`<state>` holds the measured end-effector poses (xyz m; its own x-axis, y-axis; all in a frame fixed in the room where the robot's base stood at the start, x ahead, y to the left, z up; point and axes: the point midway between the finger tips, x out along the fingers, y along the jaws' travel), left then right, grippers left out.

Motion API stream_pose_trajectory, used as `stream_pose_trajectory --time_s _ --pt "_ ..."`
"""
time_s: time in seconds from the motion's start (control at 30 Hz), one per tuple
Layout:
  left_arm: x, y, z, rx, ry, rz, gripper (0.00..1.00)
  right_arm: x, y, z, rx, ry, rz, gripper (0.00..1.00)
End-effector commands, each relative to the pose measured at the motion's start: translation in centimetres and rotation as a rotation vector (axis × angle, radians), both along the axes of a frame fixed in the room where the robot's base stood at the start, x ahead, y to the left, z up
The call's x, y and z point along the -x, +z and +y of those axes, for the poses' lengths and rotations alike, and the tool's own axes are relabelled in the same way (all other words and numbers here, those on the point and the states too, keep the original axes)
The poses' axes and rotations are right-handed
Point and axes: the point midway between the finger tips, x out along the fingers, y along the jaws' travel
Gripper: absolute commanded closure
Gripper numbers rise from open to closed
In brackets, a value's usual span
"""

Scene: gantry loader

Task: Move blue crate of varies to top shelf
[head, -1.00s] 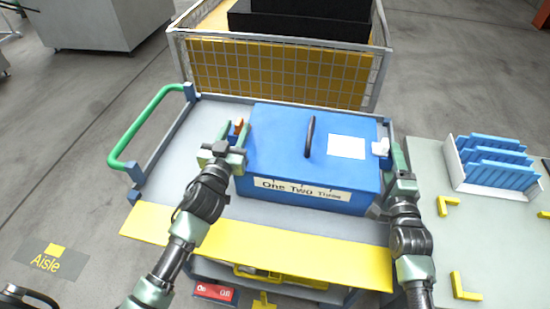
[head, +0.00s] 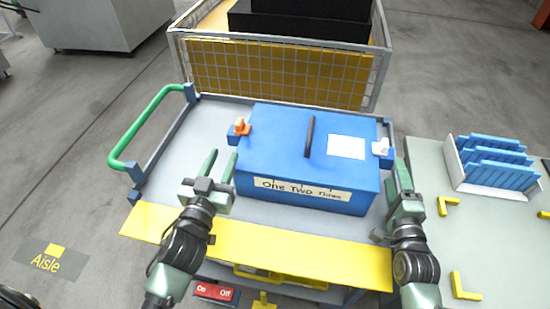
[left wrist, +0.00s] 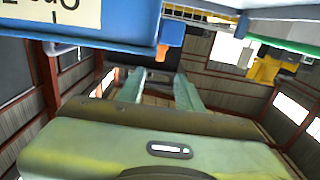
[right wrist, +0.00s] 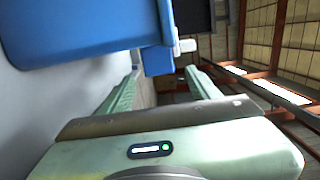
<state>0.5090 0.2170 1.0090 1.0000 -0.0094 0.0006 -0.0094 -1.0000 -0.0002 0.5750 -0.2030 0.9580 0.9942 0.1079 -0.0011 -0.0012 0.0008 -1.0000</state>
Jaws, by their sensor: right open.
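The blue crate (head: 270,160), closed with a black top handle and labelled "One Two Three", sits on the grey cart top (head: 175,160). Its left side has a small tab with an orange piece (head: 240,127), and its right side one with a white piece (head: 381,148). My left gripper (head: 222,154) is open and empty, in front of the left tab by the crate's front left corner. In the left wrist view the orange piece (left wrist: 172,35) is above the fingers. My right gripper (head: 400,163) is open beside the crate's right side, close to the white-piece tab. No shelf is identifiable.
A yellow strip (head: 250,248) edges the cart's front, and a green handle (head: 145,130) its left. A wire cage (head: 280,75) stands behind. A table (head: 480,240) with a blue slotted rack (head: 492,162) is at right. The cart top left of the crate is clear.

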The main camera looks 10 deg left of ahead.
Motion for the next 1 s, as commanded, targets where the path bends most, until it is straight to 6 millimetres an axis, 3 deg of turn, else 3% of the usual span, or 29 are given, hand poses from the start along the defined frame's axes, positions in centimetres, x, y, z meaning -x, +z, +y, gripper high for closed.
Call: stream_pose_trajectory --time_s 0.1,0.33,1.0 --pt "0.0 0.0 0.0 0.0 0.0 0.0 0.65 2.7 -0.1 -0.3 0.001 -0.001 0.003 0.38" --pt "0.0 0.0 0.0 0.0 0.0 0.0 0.65 5.9 -0.1 -0.7 0.001 0.0 0.001 0.38" --pt "0.0 0.0 0.0 0.0 0.0 0.001 0.65 6.5 0.0 -0.7 0.001 0.0 -0.001 0.38"
